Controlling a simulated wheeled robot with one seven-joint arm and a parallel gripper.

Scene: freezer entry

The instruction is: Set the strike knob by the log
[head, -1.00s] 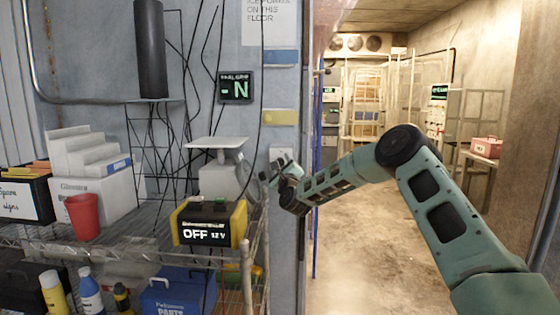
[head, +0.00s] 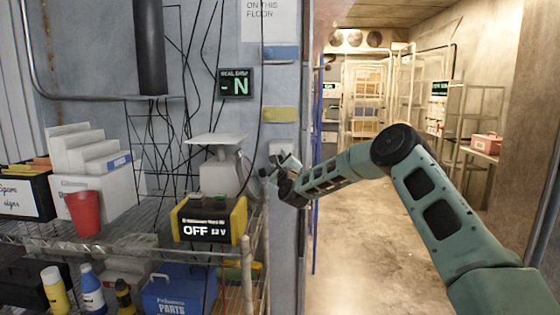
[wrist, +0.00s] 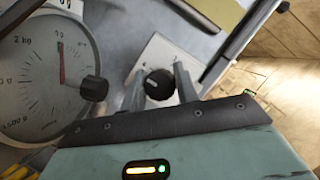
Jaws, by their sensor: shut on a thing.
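The strike knob (wrist: 158,83), round and black with a pale mark, sits on a white plate (wrist: 152,52) in the wrist view. My gripper (wrist: 160,88) has one grey finger on each side of the knob and is shut on it. In the head view my gripper (head: 281,170) is at the white plate (head: 282,147) on the door-frame post, and hides the knob. A small dark wall display (head: 235,83) shows a green "N" with a mark before it; its small heading is hard to read. I cannot tell which thing is the log.
A dial scale (wrist: 45,75) with a black side knob stands close left of my gripper. On the wire shelf (head: 140,243) are a yellow-black box (head: 210,218) reading "OFF 12 V" and a red cup (head: 83,213). Right of the post, the freezer floor (head: 350,250) is open.

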